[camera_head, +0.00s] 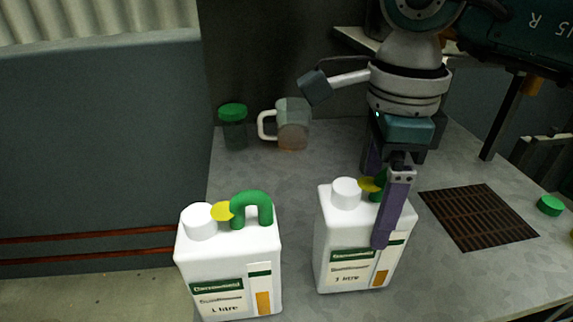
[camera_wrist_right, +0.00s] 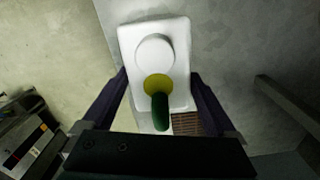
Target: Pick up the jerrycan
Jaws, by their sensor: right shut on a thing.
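Two white jerrycans with green handles, yellow discs and white caps show in the head view. The right jerrycan (camera_head: 335,240) stands upright on the grey table, its handle partly hidden by my gripper. My right gripper (camera_head: 384,215) comes down from above and is shut on this jerrycan, one purple finger lying over its front right side. In the right wrist view the jerrycan (camera_wrist_right: 181,62) is between the two purple fingers (camera_wrist_right: 160,98), its green handle pointing at the palm. The left jerrycan (camera_head: 228,260) stands apart at the table's left edge. My left gripper is not in view.
A jar with a green lid (camera_head: 233,127) and a clear mug (camera_head: 292,124) stand at the back. A brown grate (camera_head: 478,217) is set in the grey table (camera_head: 440,278) at right, with a green cap (camera_head: 550,205) beyond it.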

